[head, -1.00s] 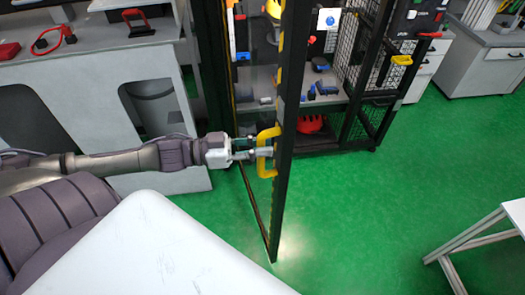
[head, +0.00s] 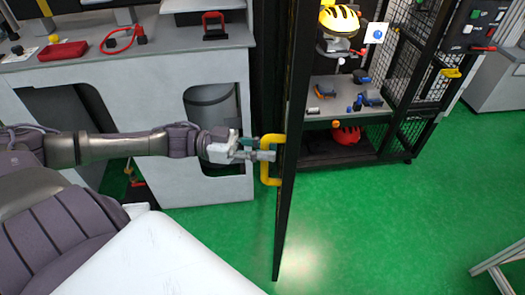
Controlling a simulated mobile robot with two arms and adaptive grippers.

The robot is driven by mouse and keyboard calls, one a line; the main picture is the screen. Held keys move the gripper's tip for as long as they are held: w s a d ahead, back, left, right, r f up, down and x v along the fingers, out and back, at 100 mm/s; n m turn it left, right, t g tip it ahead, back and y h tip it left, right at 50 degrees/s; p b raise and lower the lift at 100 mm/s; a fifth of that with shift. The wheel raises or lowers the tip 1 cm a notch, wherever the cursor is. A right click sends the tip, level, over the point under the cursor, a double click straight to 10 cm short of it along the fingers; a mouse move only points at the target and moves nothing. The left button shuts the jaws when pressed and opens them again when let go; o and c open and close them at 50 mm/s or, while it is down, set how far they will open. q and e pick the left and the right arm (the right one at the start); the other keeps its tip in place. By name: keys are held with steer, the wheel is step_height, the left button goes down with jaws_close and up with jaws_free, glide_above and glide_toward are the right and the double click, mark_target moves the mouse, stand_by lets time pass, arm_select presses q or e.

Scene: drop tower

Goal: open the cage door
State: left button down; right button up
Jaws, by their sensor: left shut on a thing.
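The cage door (head: 289,110) is a tall dark-framed panel seen nearly edge-on, standing swung out from the cage. A yellow handle (head: 267,178) is fixed to its left side. My left gripper (head: 262,155) is shut on the yellow handle, its fingers at the handle's upright bar. The cage (head: 400,105) has black mesh walls, and its inside shows to the right of the door. My right gripper is not in view.
Inside the cage, a yellow helmet (head: 338,20) and a red helmet (head: 346,135) sit at different levels. A grey workbench (head: 160,60) stands behind my left arm. A table leg (head: 495,262) shows at lower right.

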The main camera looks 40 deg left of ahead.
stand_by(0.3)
arm_select(q)
steer(key=c, duration=1.1)
jaws_free()
steer(key=shift+o, duration=0.2)
steer(key=v, duration=1.2)
steer(key=shift+f, duration=0.1)
